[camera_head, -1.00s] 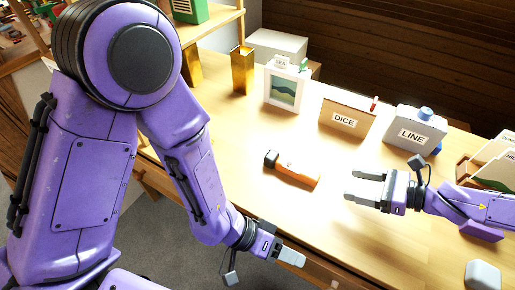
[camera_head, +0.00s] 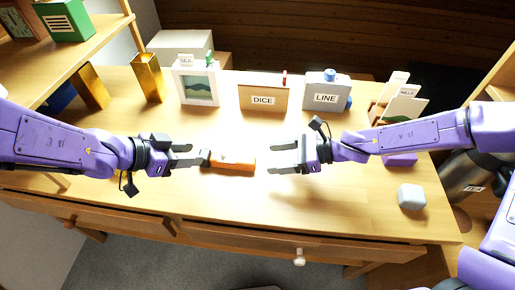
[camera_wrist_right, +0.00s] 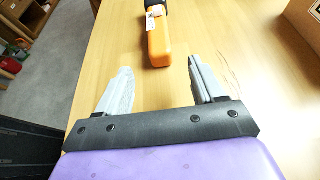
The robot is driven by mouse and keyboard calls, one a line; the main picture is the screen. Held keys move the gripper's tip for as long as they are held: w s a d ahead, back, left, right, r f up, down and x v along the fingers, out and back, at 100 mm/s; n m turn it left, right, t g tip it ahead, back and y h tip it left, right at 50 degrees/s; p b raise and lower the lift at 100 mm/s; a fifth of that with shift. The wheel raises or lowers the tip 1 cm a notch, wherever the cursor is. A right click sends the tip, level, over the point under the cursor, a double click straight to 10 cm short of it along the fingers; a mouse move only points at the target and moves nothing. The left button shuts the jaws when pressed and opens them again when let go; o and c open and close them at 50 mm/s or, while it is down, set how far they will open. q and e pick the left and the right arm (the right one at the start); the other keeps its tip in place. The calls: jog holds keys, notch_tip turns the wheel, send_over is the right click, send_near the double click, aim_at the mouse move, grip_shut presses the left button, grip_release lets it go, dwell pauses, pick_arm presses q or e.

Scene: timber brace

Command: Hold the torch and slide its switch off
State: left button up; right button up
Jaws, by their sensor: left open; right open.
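The torch (camera_head: 232,161) lies on the desk, with an orange body and a dark head at its left end. In the right wrist view the torch (camera_wrist_right: 158,42) lies ahead of the fingers, with a pale patch near its dark head that may be the switch. My left gripper (camera_head: 190,155) is open at the dark head's left; whether its fingers touch the head I cannot tell. My right gripper (camera_head: 270,158) is open and empty, its fingertips a little right of the torch's orange end. It also shows in the right wrist view (camera_wrist_right: 158,85).
Behind the torch stand a framed picture (camera_head: 198,89), a DICE box (camera_head: 284,97) and a grey LINE box (camera_head: 340,94). A pale block (camera_head: 411,197) sits at the front right. The desk's front strip (camera_head: 230,205) is clear.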

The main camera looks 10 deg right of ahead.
aim_at(255, 160)
jog(key=x, duration=0.7)
jog(key=c, duration=1.2)
jog(key=shift+o, duration=0.2)
